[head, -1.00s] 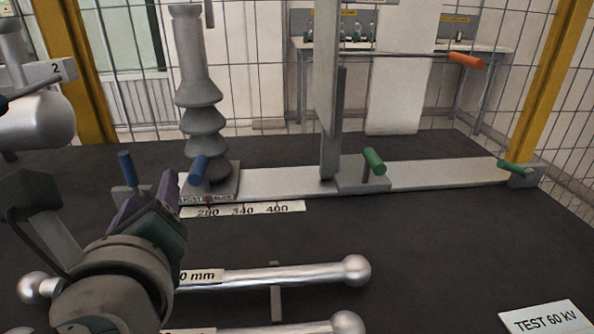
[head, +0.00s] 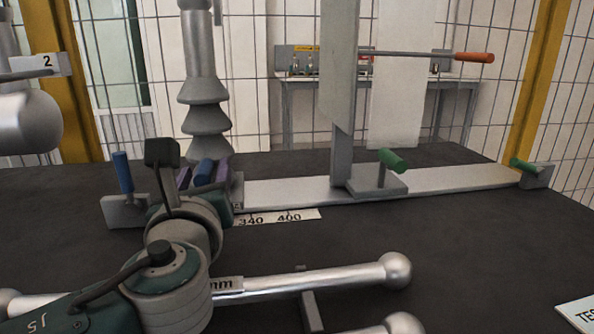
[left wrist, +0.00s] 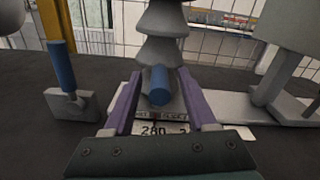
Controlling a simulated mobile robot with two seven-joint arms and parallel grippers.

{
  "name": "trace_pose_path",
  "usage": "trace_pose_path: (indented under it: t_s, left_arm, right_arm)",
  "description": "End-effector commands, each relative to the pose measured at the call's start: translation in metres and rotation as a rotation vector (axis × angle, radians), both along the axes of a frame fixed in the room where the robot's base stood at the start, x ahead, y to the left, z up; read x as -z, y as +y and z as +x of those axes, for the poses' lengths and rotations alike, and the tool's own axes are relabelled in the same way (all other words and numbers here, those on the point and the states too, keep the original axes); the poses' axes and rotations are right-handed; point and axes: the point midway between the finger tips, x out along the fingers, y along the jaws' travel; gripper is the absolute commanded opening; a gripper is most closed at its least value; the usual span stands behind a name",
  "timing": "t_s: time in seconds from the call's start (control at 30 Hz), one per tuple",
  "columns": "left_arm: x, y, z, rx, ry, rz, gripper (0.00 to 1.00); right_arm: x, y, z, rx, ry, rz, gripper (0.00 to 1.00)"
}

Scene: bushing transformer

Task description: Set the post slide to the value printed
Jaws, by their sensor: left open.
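The grey ribbed post (head: 205,90) stands upright on its slide at the left end of the pale rail (head: 290,191). It also shows in the left wrist view (left wrist: 160,52). Its blue handle (head: 203,172) leans toward me, and in the left wrist view (left wrist: 158,86) it lies between the purple fingers. My left gripper (head: 204,176) is open around the handle; contact cannot be told. The printed scale (head: 290,217) shows 340 and 400; my arm hides its left part. In the left wrist view 280 reads on the scale (left wrist: 153,129). My right gripper is not in view.
A blue lever (head: 122,172) stands at the rail's left end. A grey plate stand (head: 341,110) with a green handle (head: 391,160) sits mid-rail. Silver rods with ball ends (head: 340,276) lie in front. A white card (head: 580,309) is cut off at lower right.

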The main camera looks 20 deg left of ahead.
Motion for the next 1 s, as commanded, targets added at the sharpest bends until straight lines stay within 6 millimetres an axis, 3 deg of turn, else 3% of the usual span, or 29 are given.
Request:
trace_pose_path:
  t_s: [0.3, 0.8, 1.0]
  left_arm:
    - [-0.0002, 0.0027, 0.0037, -0.001, 0.0, -0.001, 0.57]
    - [-0.0002, 0.0023, 0.0034, -0.001, 0.0, -0.001, 0.02]
    - [-0.0001, 0.0022, 0.0033, -0.001, 0.0, -0.001, 0.0]
  right_arm:
    - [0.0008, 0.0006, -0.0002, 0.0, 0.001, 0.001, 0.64]
    - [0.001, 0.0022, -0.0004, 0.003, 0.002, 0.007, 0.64]
    - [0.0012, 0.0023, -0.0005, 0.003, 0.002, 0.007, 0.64]
